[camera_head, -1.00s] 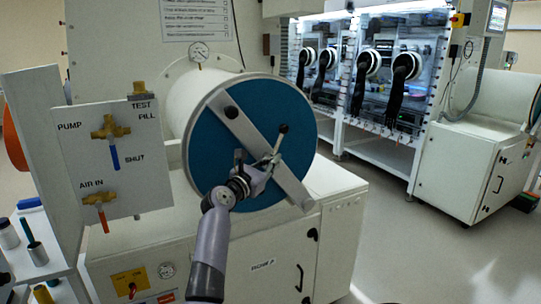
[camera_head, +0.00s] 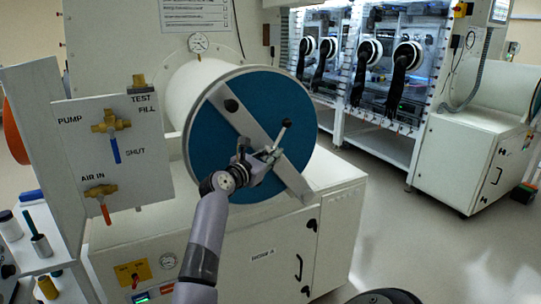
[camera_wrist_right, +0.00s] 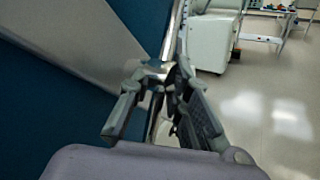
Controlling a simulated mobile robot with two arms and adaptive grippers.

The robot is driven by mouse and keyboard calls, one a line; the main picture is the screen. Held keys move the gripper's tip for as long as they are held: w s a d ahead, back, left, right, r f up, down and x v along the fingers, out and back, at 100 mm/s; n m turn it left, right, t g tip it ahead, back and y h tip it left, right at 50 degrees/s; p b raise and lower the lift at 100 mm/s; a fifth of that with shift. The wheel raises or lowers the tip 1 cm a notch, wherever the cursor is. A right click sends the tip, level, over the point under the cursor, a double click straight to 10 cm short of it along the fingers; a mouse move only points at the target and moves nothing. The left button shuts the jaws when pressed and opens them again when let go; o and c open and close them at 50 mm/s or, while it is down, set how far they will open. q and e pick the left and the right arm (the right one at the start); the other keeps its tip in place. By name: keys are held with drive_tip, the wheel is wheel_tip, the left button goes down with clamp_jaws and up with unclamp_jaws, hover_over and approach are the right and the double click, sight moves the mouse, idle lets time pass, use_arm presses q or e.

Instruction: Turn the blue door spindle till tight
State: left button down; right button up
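The blue door (camera_head: 207,150) is a round disc on the end of a white cylinder, with a grey bar (camera_head: 238,118) slanting across it. At the bar's middle is the metal spindle, whose thin handle (camera_head: 281,135) points up and right to a dark knob. My right gripper (camera_head: 266,156) is at the spindle, in front of the bar. In the right wrist view its fingers lie on either side of the metal spindle hub (camera_wrist_right: 153,72). Whether they grip it is unclear. My left gripper is out of view.
A valve panel (camera_head: 150,175) with brass valves stands left of the door. A shelf (camera_head: 60,262) with small cylinders is at lower left. A white cabinet (camera_head: 340,225) is below the door. Open floor (camera_head: 420,250) lies to the right, before glovebox windows with black gloves.

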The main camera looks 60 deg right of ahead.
drive_tip(key=a, duration=0.7)
drive_tip(key=shift+a, duration=0.25)
drive_tip(key=shift+w, duration=0.1)
drive_tip(key=shift+r, duration=0.1)
idle(0.6)
